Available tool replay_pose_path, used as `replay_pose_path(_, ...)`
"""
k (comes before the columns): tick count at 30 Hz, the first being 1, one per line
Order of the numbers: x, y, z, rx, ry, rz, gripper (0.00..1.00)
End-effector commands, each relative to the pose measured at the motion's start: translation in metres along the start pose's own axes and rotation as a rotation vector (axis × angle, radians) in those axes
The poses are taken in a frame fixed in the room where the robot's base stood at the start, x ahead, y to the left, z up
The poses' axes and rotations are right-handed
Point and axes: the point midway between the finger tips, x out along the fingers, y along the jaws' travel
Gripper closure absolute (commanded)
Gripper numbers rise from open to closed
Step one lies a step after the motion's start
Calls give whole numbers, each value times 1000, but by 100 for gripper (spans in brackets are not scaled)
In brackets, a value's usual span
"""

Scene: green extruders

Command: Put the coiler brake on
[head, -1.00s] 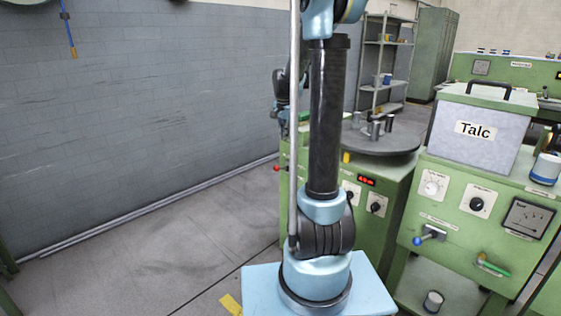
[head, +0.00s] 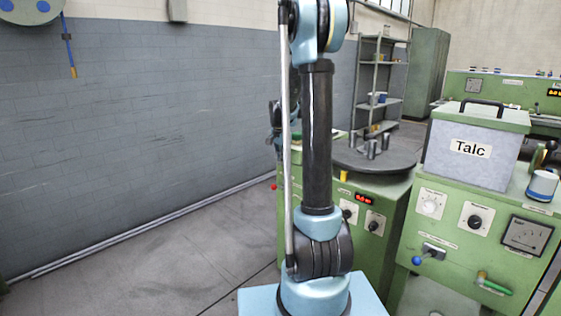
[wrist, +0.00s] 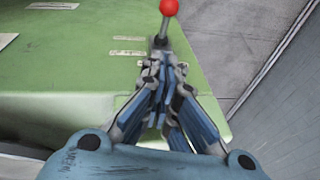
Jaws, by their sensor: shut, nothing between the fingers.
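A lever with a red ball knob (wrist: 169,7) stands at the edge of the green coiler cabinet, at the top of the wrist view. Its red knob also shows in the head view (head: 274,187), at the cabinet's left side. My gripper (wrist: 163,70) is shut and empty, with its fingers pointing towards the lever's grey shaft (wrist: 162,30). The fingertips overlap the shaft's base in the picture; I cannot tell whether they touch it. In the head view my gripper (head: 272,138) is small and partly hidden behind my arm. The coiler's green cabinet (head: 378,230) carries a dark round turntable (head: 400,164).
A green machine with a grey Talc box (head: 467,155) stands on the right, with a blue-handled lever (head: 417,260) on its front. A grey block wall (head: 120,120) runs along the left. The floor (head: 150,260) between wall and cabinet is clear.

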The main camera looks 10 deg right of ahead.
Motion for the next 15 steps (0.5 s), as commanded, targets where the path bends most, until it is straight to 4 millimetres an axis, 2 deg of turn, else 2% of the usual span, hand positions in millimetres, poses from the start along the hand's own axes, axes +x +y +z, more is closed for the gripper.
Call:
replay_pose_path(3,20,0,0,0,0,0,100)
replay_pose_path(13,69,0,0,1,0,0,100)
replay_pose_path(15,76,0,9,-2,0,0,100)
